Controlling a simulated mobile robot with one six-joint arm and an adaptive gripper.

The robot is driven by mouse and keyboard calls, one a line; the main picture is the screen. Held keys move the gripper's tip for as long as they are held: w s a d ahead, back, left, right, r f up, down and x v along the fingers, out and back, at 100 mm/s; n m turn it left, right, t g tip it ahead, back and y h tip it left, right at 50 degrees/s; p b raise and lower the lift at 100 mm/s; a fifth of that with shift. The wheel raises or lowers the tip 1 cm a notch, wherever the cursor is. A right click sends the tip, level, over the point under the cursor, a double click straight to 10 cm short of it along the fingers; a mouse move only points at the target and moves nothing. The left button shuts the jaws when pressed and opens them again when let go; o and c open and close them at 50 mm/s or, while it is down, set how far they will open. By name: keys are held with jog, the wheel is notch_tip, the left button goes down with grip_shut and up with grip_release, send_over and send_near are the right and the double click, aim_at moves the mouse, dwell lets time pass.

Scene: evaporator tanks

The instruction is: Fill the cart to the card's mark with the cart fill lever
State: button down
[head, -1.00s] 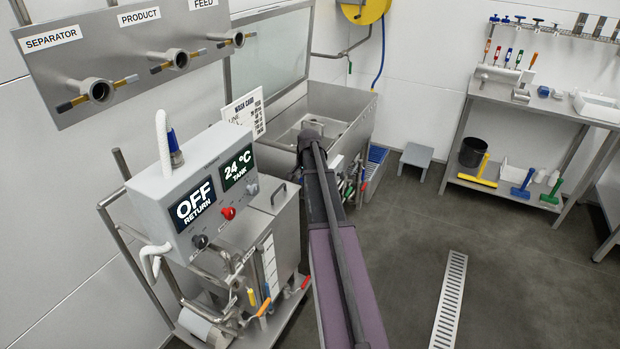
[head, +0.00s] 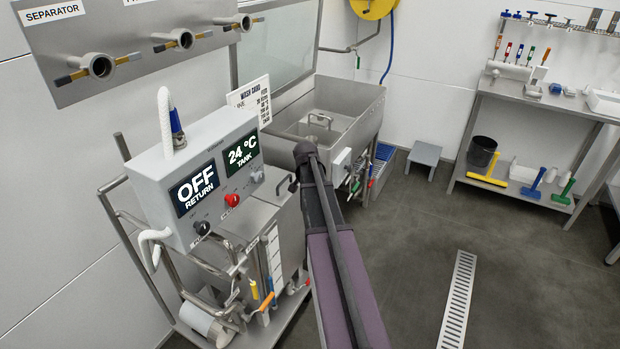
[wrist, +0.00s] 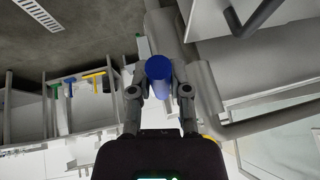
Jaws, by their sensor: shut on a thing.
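My gripper (wrist: 159,90) is shut on a blue cylindrical handle (wrist: 158,68) in the wrist view; whether it is the cart fill lever cannot be told. In the head view my arm hides the gripper and handle. The steel cart (head: 262,212) stands at left under a grey control box reading OFF RETURN and 24 °C TANK. A white marked scale (head: 274,257) runs down its front; no liquid level can be read. The wash card (head: 250,101) stands behind the box, its small print hard to read. Yellow- and orange-handled levers (head: 267,301) sit low on the cart.
A steel sink (head: 350,112) stands behind the cart, with several coloured valve handles (head: 357,183) at its right side. Wall ports marked SEPARATOR (head: 97,65) are upper left. A tool bench (head: 535,100) is at right. Open floor with a drain grate (head: 457,300) lies between.

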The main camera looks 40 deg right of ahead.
jog(key=c, duration=0.6)
grip_release()
jog(key=shift+w+f, duration=0.1)
